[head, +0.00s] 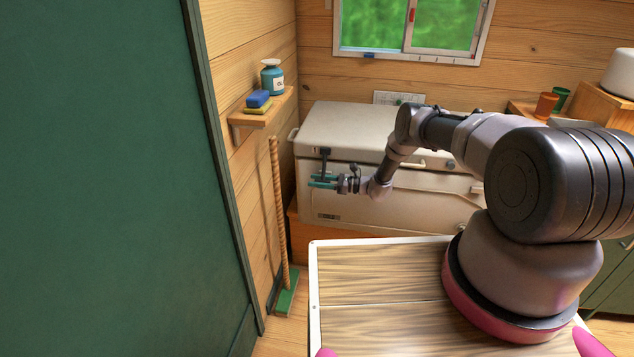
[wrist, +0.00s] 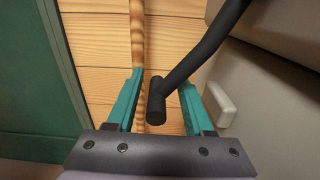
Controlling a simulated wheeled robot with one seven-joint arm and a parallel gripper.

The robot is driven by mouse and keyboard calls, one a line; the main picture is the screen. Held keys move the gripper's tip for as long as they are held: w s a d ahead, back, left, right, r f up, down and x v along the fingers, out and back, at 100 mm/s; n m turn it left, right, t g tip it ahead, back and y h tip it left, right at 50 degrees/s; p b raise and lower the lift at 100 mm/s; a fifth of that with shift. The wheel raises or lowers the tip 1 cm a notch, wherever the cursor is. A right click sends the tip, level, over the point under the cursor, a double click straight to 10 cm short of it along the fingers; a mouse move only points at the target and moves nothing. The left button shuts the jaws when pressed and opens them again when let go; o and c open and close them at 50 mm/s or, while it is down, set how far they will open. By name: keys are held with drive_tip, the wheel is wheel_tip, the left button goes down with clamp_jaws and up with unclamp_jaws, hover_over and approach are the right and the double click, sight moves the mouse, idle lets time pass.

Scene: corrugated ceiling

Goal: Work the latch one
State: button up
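The black latch (head: 325,153) is on the front left of a pale chest cooler (head: 345,122), at the lid seam. In the wrist view its dark arm (wrist: 205,50) comes in from the upper right and ends in a short crossbar (wrist: 158,104). My gripper (head: 313,179) is at the cooler's front left, with its teal fingers pointing left. In the wrist view my gripper (wrist: 160,80) is open, with the crossbar between its fingers. There is a gap on the left; the right finger is very close, and I cannot tell whether it touches.
A green door panel (head: 110,150) fills the left side. A broom (head: 279,210) leans on the wall left of the cooler. A small shelf (head: 262,112) holds a sponge and a bottle. A pale handle (head: 402,162) sits farther right on the cooler front.

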drive_tip(key=shift+d, duration=0.1)
drive_tip(key=v, duration=1)
drive_tip(key=shift+d, duration=0.25)
drive_tip(key=shift+s, duration=0.1)
drive_tip(key=shift+c, duration=0.4)
